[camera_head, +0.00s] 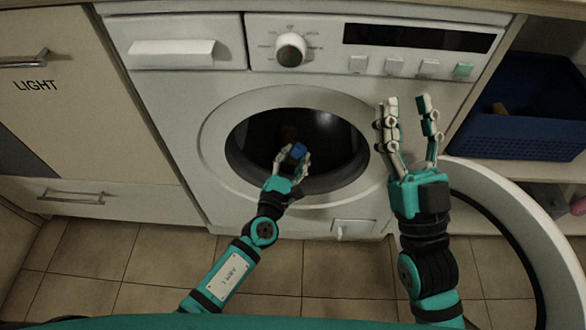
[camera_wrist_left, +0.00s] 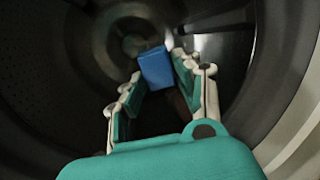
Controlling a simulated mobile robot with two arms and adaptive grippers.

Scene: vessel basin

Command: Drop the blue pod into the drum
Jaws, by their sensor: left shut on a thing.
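The blue pod (camera_head: 298,151) is a small blue block at the mouth of the washing machine's drum. My left gripper (camera_head: 291,160) is shut on it, with the fingers at the opening. In the left wrist view the blue pod (camera_wrist_left: 156,67) sits between the fingertips of my left gripper (camera_wrist_left: 154,75), with the dark drum interior (camera_wrist_left: 85,45) around and behind it. The drum (camera_head: 335,135) is open and dark inside in the head view. My right gripper (camera_head: 405,105) is open and empty, raised in front of the machine to the right of the opening.
The round washer door (camera_head: 505,205) stands open at the lower right, beside my right arm. A blue basket (camera_head: 525,125) sits on the right shelf. A cabinet marked LIGHT (camera_head: 75,120) is at the left. The tiled floor (camera_head: 130,265) is clear.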

